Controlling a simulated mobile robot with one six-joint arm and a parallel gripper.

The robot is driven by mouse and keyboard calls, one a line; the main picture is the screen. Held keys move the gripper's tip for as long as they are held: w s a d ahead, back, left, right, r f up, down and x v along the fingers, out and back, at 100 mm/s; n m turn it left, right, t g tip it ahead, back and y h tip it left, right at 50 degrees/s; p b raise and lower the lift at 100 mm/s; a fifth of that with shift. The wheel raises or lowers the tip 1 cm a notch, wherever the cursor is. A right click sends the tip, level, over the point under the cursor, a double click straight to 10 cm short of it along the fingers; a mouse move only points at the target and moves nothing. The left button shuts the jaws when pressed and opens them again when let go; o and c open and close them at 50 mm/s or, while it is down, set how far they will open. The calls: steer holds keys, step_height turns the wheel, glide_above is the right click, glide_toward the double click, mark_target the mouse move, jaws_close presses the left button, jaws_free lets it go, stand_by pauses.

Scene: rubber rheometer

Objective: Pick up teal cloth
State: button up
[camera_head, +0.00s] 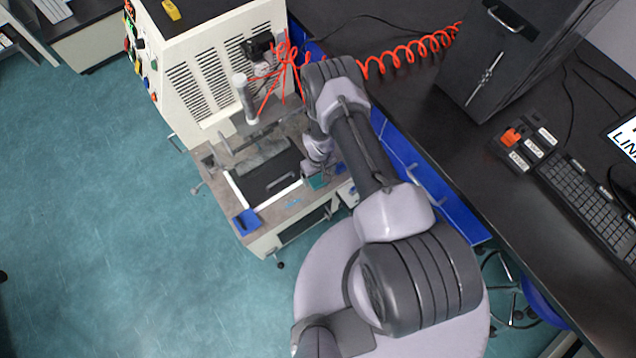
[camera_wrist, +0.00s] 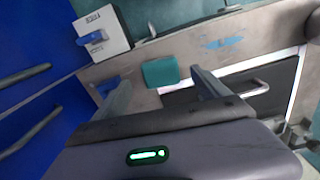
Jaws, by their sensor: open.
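The teal cloth (camera_wrist: 160,71) is a small folded-looking rectangle on the brownish top of the machine's bench in the wrist view. In the head view a bit of it (camera_head: 317,182) shows beside my gripper (camera_head: 310,174), which partly hides it. In the wrist view my gripper (camera_wrist: 159,80) is open, with one finger to the left and one to the right of the cloth. The cloth appears between the fingertips, and nothing is held. I cannot tell how far the fingertips are above it.
A dark panel with a metal handle (camera_wrist: 252,88) lies right of the cloth. A white labelled box with a blue part (camera_wrist: 102,36) stands upper left. Blue drawers (camera_wrist: 30,70) are at the left. The cream machine (camera_head: 205,70) with red hoses (camera_head: 405,52) rises behind my arm.

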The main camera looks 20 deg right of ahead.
mark_target(318, 180)
step_height(318, 180, down, 4)
steer(key=shift+w+a+r+b, duration=0.1)
steer(key=shift+w+b, duration=0.05)
steer(key=shift+b, duration=0.4)
steer(key=shift+r, duration=0.1)
steer(key=c, duration=1.4)
steer(key=shift+c, duration=0.2)
steer(key=shift+r, duration=0.1)
steer(key=shift+r+p, duration=0.3)
steer(key=shift+r, duration=0.05)
steer(key=r+p, duration=0.2)
steer(key=r, duration=0.1)
steer(key=shift+s+a, duration=0.2)
steer(key=shift+s, duration=0.15)
steer(key=s+a+r+p, duration=0.1)
steer(key=s+a+p, duration=0.2)
steer(key=s+a, duration=0.6)
steer(key=s, duration=0.3)
steer(key=shift+p, duration=0.4)
